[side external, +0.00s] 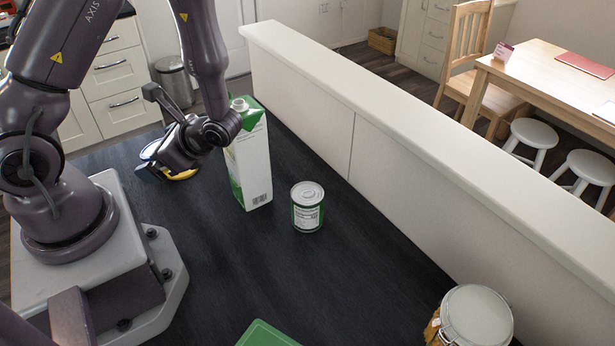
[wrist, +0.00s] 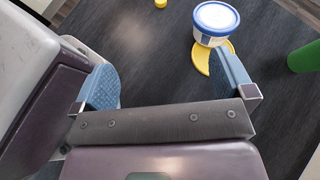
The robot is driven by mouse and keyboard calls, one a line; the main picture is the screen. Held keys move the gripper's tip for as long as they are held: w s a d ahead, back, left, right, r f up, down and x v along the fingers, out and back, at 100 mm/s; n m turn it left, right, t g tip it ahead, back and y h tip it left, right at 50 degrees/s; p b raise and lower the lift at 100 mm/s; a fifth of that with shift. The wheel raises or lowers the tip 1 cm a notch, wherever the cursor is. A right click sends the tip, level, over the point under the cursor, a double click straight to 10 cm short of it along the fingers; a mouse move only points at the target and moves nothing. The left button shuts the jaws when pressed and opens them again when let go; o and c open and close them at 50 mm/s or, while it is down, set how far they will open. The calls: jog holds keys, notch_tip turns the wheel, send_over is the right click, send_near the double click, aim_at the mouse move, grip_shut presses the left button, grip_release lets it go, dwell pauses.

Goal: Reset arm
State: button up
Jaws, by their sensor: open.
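My gripper (side external: 160,165) is at the back left of the dark counter, left of the tall green-and-white carton (side external: 254,165). In the wrist view my gripper (wrist: 167,80) is open, its two blue-padded fingers wide apart with nothing between them. A tub with a white lid and blue rim (wrist: 215,18) stands just beyond the right finger. A yellow curved thing (wrist: 201,58) lies beside the tub, partly hidden by that finger. In the side view the tub is mostly hidden behind my gripper.
A green-and-white can (side external: 307,214) stands right of the carton. A glass jar with a pale lid (side external: 477,318) and a green flat thing (side external: 267,335) are at the front. A low white wall (side external: 400,165) bounds the counter on the right. The counter's middle is clear.

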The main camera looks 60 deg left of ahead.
jog(key=w+d+r+n+t+h, duration=0.1)
jog(key=d+r+n+t+h, duration=0.3)
jog(key=r, duration=0.7)
jog(key=w+d+r+n+t+h, duration=0.2)
jog(key=d+r+n+t+h, duration=0.3)
jog(key=d+r+t, duration=0.3)
notch_tip(320, 180, up, 4)
jog(key=shift+w+d+f+t, duration=0.1)
jog(key=shift+w+d+t, duration=0.2)
jog(key=shift+d+t, duration=0.15)
